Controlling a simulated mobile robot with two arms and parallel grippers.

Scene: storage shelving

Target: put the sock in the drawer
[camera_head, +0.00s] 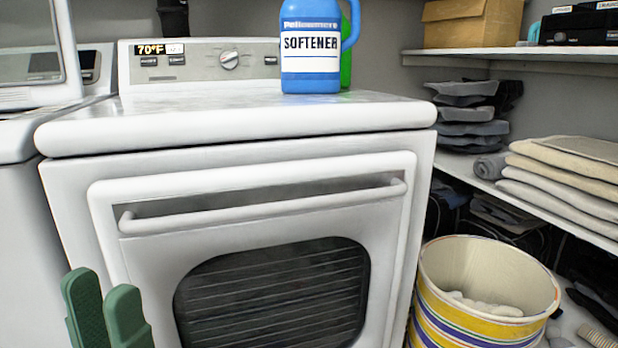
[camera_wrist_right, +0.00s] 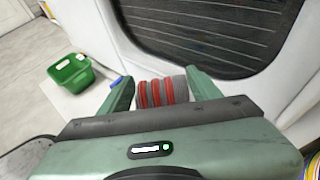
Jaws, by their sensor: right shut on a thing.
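A rolled sock (camera_wrist_right: 162,92), grey with red stripes, sits between the green fingers of my right gripper (camera_wrist_right: 158,80) in the right wrist view. The gripper is shut on it, in front of the dark dryer window. The right gripper does not show in the head view. My left gripper (camera_head: 104,286) is at the bottom left of the head view, in front of the white dryer. Its two green fingers look apart, with one inner pad showing and nothing seen between them. I cannot make out a drawer in either view.
The white dryer (camera_head: 250,190) has a bar handle (camera_head: 265,212) across its door. A blue softener jug (camera_head: 311,45) stands on top. A striped bucket (camera_head: 480,310) and shelves with folded towels (camera_head: 555,180) are at right. A green basket (camera_wrist_right: 78,73) is at left in the wrist view.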

